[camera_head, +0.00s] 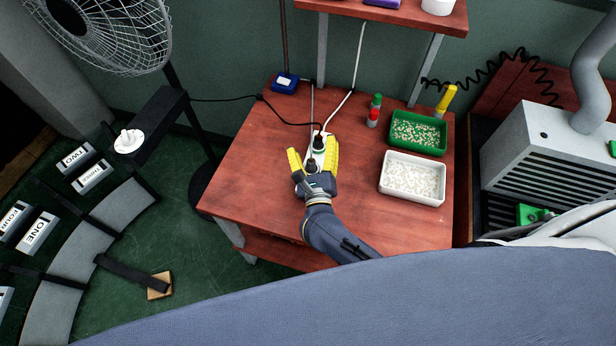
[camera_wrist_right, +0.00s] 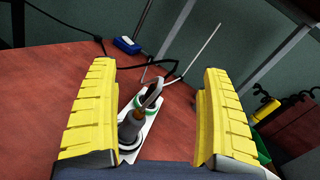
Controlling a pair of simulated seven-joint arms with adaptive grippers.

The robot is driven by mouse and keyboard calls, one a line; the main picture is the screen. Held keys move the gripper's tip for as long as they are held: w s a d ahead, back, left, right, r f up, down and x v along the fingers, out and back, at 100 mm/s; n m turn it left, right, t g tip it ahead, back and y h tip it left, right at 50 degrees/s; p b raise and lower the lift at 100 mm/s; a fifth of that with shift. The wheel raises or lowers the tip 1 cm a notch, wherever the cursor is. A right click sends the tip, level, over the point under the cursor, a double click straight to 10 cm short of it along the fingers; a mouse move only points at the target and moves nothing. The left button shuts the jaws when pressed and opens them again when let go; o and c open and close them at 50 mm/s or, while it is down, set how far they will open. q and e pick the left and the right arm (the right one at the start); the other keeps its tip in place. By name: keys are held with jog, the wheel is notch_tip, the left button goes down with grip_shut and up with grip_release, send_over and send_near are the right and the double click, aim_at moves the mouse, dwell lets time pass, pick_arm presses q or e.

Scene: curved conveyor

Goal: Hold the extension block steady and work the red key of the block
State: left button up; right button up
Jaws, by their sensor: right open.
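The extension block (camera_wrist_right: 152,120) is a narrow white strip lying on the red-brown table, with a dark plug (camera_wrist_right: 131,128) and a green-ringed plug (camera_wrist_right: 149,98) in it. In the head view the block is mostly hidden by my right gripper (camera_head: 312,156). My right gripper is open, its yellow fingers on either side of the block, with gaps between fingers and block in the wrist view (camera_wrist_right: 158,75). I cannot make out the red key. My left gripper is not in view.
A green tray (camera_head: 444,148) and a white tray (camera_head: 442,201) of small pieces stand right of the block. Red and green bottles (camera_head: 373,112) and a yellow bottle (camera_head: 446,100) stand near the back. Cables run behind the block past a blue box (camera_head: 285,85). The table's left side is clear.

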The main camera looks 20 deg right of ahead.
aim_at(319, 155)
jog(key=s+f+m+g+h, duration=0.1)
jog(key=f+m+g, duration=0.1)
jog(key=f, duration=0.1)
jog(key=s+a+f+m+g+h, duration=0.1)
jog(key=f+m+g, duration=0.1)
jog(key=f+m, duration=0.1)
jog(key=s+a+f+m+g+h, duration=0.1)
jog(key=f+m+g, duration=0.1)
jog(key=f+m, duration=0.1)
jog(key=shift+s+a+g, duration=0.1)
jog(key=shift+s+g, duration=0.15)
jog(key=shift+g, duration=0.05)
jog(key=shift+x, duration=2.55)
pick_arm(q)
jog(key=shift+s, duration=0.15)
pick_arm(e)
jog(key=shift+s, duration=0.1)
jog(key=c, duration=1.7)
jog(key=shift+o, duration=0.2)
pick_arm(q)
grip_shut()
